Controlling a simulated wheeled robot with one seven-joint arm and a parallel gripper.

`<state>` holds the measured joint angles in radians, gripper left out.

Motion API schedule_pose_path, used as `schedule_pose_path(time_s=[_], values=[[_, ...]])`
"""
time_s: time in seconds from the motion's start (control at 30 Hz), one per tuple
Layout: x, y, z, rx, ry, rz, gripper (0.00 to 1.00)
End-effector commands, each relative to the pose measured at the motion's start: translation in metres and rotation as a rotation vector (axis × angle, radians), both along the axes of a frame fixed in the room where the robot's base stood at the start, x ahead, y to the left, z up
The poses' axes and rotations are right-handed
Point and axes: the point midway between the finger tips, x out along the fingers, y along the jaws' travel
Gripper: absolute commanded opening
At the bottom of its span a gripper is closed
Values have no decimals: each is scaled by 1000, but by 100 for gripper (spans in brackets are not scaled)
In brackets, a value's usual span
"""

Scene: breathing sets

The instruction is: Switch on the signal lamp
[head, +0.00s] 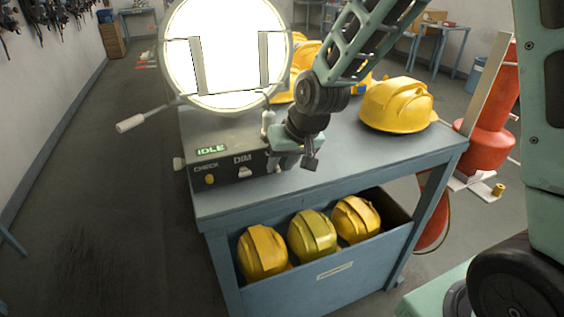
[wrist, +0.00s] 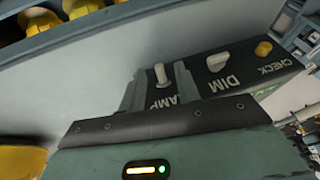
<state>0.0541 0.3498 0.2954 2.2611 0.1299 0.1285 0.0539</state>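The signal lamp (head: 225,60) stands on the bench, with a large round, bright white face above a dark control box (head: 222,178). Its green display (head: 212,149) reads IDLE. The head view shows a yellow CHECK button (head: 210,179) and a DIM knob (head: 244,171). My gripper (head: 292,163) is at the box's right end and hides that part of the panel. In the wrist view my gripper (wrist: 158,84) is open, its fingers either side of a pale lever switch (wrist: 160,74) by lettering that reads "AMP", partly covered. I cannot tell whether either finger touches the lever.
A yellow helmet (head: 397,104) sits on the right of the blue-grey bench (head: 375,155), and more stand behind my arm. Several helmets lie in the open bin (head: 335,271) below. A lamp handle (head: 130,124) sticks out left. A red object (head: 490,120) stands right of the bench.

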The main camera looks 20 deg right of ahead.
Motion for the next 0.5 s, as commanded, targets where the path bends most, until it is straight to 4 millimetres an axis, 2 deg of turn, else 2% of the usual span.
schedule_pose_path(time_s=[0.3,0.33,0.43,0.5], values=[[1,1,-3,0,-1,0,33],[1,1,-3,0,-1,0,30],[1,1,-3,0,-1,0,2],[1,1,-3,0,-1,0,0]])
